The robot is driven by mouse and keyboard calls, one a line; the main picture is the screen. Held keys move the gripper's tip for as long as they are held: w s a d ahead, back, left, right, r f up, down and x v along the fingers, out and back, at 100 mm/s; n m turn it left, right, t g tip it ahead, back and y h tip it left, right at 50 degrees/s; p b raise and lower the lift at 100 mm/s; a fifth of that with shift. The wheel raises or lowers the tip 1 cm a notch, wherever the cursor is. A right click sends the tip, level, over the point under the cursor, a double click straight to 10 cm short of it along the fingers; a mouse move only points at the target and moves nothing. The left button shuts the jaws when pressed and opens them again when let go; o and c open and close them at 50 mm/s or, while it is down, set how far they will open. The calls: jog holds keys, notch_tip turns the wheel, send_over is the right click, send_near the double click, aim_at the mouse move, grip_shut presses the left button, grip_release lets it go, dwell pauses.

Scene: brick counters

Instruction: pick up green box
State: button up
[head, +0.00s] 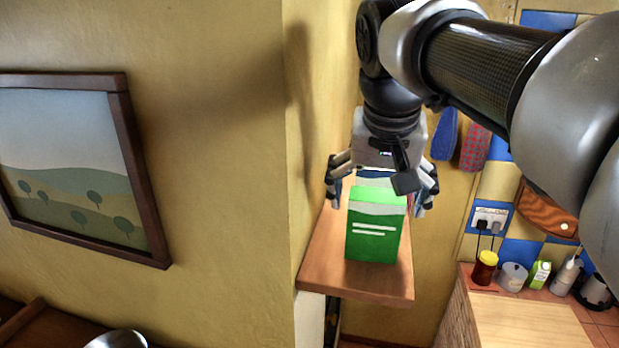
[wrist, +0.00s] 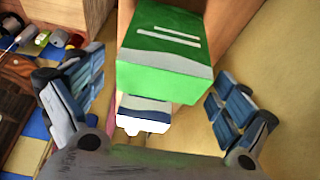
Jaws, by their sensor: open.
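The green box (head: 374,230) stands upright on a wooden shelf (head: 319,277). It has a pale band near its top and white lines on its front. In the wrist view the green box (wrist: 165,55) lies between the finger lines, toward the top of the picture. My gripper (head: 382,205) is open above and around the box's upper end, with a finger to each side. In the wrist view the fingers of my gripper (wrist: 155,95) are spread wide, and I see no contact with the box.
A white and blue box (wrist: 143,112) stands right behind the green box. A yellow wall corner (head: 300,150) rises close on the left of the shelf. A counter (head: 520,325) with a yellow-lidded jar (head: 485,267) and other small items lies lower right.

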jog(key=x, duration=0.4)
jog(key=shift+c, duration=0.5)
jog(key=c, duration=1.1)
